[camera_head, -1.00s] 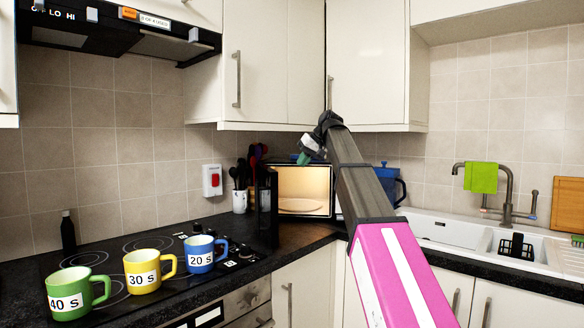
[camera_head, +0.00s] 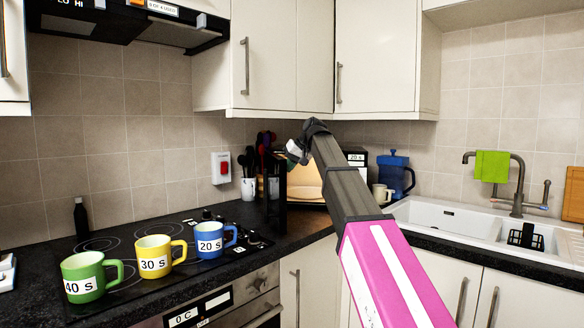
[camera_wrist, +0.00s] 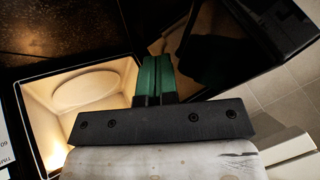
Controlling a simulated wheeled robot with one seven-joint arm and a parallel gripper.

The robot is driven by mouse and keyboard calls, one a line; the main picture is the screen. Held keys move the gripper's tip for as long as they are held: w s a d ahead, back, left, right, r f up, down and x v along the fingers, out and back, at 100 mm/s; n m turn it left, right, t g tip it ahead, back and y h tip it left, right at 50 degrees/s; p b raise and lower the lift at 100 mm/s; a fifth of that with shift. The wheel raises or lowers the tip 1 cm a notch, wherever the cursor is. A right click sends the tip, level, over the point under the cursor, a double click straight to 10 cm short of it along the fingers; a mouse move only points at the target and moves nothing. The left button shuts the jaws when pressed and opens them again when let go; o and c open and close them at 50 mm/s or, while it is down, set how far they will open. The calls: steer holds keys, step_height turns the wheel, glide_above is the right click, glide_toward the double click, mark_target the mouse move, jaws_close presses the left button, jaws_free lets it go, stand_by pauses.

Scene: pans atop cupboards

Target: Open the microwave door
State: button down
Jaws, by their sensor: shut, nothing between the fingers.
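The microwave (camera_head: 307,186) stands in the counter corner with its lit, cream interior showing. Its dark door (camera_head: 274,192) is swung out towards the left, standing well away from the opening. My arm hides much of the microwave's right side. In the wrist view the lit cavity (camera_wrist: 48,108) with a round plate is at left and the dark glossy door (camera_wrist: 235,45) is at upper right. My gripper (camera_head: 297,152) is above the front of the microwave, near the door's top. Its green fingers (camera_wrist: 155,72) are together and empty, between cavity and door; I cannot tell whether they touch the door.
Green (camera_head: 84,278), yellow (camera_head: 153,256) and blue (camera_head: 209,241) mugs stand on the hob, left of the door. A utensil pot (camera_head: 248,188) is behind the door. A blue jug (camera_head: 394,176) and cream mug (camera_head: 380,193) are right of the microwave. Wall cupboards hang above.

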steer(key=shift+a, duration=0.1)
steer(key=s+a+m+t, duration=0.1)
steer(key=s+a, duration=0.1)
steer(key=a, duration=0.4)
steer(key=shift+s+a+m, duration=0.15)
steer(key=shift+a+m, duration=0.15)
steer(key=shift+a, duration=0.05)
